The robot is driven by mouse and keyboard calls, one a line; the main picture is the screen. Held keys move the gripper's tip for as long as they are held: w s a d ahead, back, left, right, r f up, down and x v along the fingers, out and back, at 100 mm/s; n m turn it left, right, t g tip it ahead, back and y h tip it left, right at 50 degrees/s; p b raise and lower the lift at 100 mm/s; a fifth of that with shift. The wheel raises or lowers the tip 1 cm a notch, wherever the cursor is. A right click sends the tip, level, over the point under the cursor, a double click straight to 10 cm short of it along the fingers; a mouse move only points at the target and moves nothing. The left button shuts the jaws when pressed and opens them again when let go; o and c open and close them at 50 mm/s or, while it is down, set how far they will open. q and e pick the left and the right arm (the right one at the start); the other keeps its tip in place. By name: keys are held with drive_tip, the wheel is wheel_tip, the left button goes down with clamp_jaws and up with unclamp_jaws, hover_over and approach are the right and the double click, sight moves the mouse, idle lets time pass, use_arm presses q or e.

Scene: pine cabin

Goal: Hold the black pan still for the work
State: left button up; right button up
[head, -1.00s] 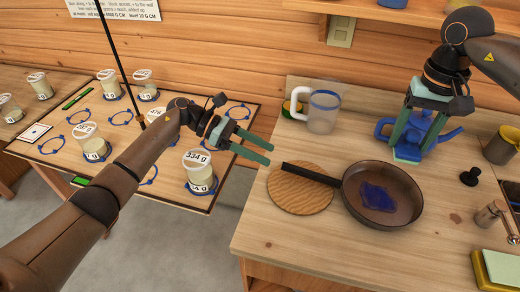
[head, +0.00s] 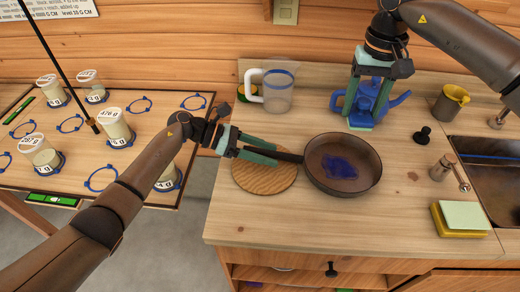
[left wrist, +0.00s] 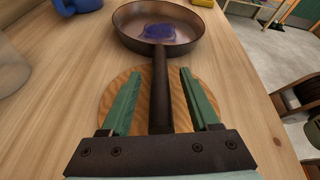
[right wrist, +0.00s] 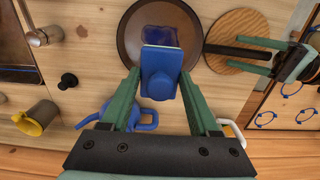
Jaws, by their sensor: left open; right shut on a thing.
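The black pan (head: 362,183) stands on the wooden counter, with a dark blue patch (head: 340,167) inside it. Its handle (head: 289,156) points left over a round wooden board (head: 265,181). My left gripper (head: 275,153) is open, with its fingers on either side of the handle; in the left wrist view the handle (left wrist: 160,95) lies between the green fingers, apart from both. My right gripper (head: 364,118) is shut on a blue thing (right wrist: 158,78), upright behind the pan. Its exact shape is partly hidden by the fingers.
A blue teapot (head: 397,99) stands behind the right gripper. A clear jug (head: 279,90) stands at the back left. A black knob-like thing (head: 422,135), a grinder (head: 443,166), a yellow sponge stack (head: 455,222) and a sink (head: 480,170) are at right. The counter's front is clear.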

use_arm(q)
drive_tip(key=shift+c, duration=0.3)
clamp_jaws()
idle(1.0)
idle(0.5)
idle(1.7)
